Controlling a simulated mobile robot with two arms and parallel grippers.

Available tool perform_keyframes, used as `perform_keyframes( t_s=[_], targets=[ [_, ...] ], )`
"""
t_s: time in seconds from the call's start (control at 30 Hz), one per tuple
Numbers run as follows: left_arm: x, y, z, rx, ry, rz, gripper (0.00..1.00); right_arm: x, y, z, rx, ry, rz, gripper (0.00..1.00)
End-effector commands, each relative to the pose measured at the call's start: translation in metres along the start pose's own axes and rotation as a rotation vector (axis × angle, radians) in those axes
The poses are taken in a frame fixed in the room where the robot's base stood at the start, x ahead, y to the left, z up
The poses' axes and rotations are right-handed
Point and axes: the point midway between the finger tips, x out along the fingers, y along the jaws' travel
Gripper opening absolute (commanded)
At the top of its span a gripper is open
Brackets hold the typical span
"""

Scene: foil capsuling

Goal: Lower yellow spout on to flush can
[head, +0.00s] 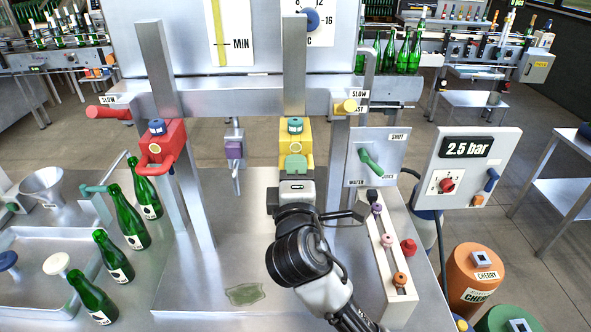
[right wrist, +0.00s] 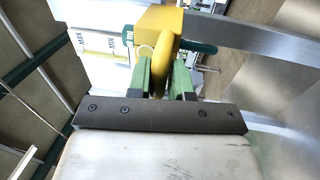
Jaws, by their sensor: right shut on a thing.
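The yellow spout block (head: 296,134) sits on the right-hand upright post, with a dark teal cap on top. In the right wrist view the yellow spout (right wrist: 160,38) shows a rounded handle between two green fingers. My right gripper (head: 294,172) is shut on this handle, from the front. The gripper and wrist hide the space below the spout in the head view. I cannot make out a flush can under the spout in either view. My left gripper is not in view.
A red spout (head: 161,147) is on the left post. Several green bottles (head: 128,219) stand at left. A white rail with coloured knobs (head: 388,240) lies right of my arm. An orange cherry can (head: 474,277) stands far right. A green cloth-like patch (head: 244,293) lies on the bench.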

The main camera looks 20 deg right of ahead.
Motion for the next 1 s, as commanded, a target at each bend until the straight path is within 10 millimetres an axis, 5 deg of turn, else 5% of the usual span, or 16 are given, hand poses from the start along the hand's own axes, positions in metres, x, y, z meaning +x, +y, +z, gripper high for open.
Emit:
perform_keyframes(
  t_s=[0.6,1.0],
  targets=[
    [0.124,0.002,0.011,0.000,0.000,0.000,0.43,-0.027,-0.162,0.000,0.005,0.002,-0.010,0.00],
    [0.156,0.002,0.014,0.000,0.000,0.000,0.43,-0.034,-0.204,0.000,0.005,0.003,-0.008,0.00]
  ],
)
